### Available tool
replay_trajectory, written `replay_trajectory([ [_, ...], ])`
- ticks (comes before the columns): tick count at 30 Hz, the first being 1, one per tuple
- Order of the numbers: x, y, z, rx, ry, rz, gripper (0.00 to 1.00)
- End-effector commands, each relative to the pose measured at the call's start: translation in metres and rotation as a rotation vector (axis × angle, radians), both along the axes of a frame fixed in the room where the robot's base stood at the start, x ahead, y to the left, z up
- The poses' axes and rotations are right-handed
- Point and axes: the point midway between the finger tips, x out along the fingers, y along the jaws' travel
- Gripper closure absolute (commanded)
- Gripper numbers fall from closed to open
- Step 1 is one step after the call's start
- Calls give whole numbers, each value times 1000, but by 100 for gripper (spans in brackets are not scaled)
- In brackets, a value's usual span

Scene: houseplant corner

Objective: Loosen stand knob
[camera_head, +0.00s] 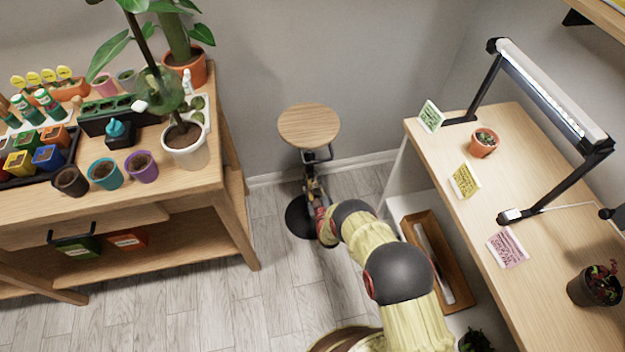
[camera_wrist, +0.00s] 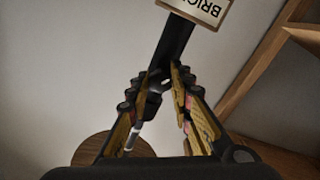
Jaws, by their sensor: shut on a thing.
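The stand has a round wooden top (camera_head: 309,127), a dark upright and a round black base (camera_head: 298,218) on the floor. In the wrist view its black post (camera_wrist: 176,42) runs down between my fingers, with a thin silver rod (camera_wrist: 134,138) below and part of the wooden top (camera_wrist: 92,148) at lower left. My gripper (camera_head: 313,184) reaches in under the top. Its fingers (camera_wrist: 157,84) are closed around a small dark part at the post, the knob (camera_wrist: 151,98), mostly hidden by the fingers.
A wooden plant bench (camera_head: 215,170) stands left, holding pots and a tall plant (camera_head: 185,145). A table (camera_head: 520,170) with a lamp (camera_head: 553,90) and small signs stands right. A sign (camera_wrist: 207,8) is by the post. Grey floor (camera_head: 255,300) is clear between.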

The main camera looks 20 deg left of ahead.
Motion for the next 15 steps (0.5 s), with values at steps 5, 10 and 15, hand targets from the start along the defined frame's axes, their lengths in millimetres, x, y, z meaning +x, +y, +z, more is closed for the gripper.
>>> replay_trajectory([
  [5,0,0,0,-143,-87,1,100],
  [10,0,0,0,-281,-172,1,100],
  [15,0,0,1,-419,-256,1,100],
])
